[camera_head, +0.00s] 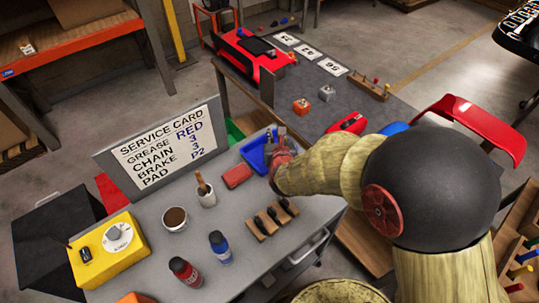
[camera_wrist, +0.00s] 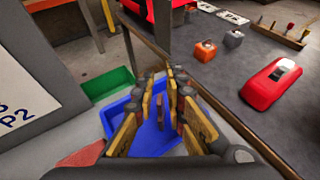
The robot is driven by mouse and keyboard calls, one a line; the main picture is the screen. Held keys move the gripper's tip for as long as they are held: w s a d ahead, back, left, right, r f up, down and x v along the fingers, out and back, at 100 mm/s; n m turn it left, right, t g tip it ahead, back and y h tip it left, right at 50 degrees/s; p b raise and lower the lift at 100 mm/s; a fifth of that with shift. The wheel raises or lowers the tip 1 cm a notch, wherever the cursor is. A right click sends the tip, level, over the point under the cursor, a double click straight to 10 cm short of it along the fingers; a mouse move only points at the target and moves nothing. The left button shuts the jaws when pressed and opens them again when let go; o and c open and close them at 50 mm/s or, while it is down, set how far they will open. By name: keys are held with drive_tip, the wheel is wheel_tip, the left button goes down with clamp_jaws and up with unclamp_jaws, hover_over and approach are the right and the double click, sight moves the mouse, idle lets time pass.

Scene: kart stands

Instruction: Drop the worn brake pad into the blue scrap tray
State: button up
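The blue scrap tray (camera_head: 250,157) sits on the grey cart top, near the service card, and fills the middle of the wrist view (camera_wrist: 118,108). My gripper (camera_head: 274,140) is over the tray's right part, pointing down. In the wrist view my gripper (camera_wrist: 166,100) has its yellow-padded fingers apart, with blue tray floor showing between them. A small thin dark piece (camera_wrist: 160,112) shows in that gap. It may be the worn brake pad; I cannot tell whether it lies in the tray or is part of the fingers.
A green tray (camera_wrist: 108,84) lies behind the blue tray. The sign (camera_head: 160,145) rises at the back left. A red tool (camera_wrist: 271,84) lies on the dark table.

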drive_tip(key=o, duration=0.3)
drive_tip(key=v, duration=1.2)
idle(0.4)
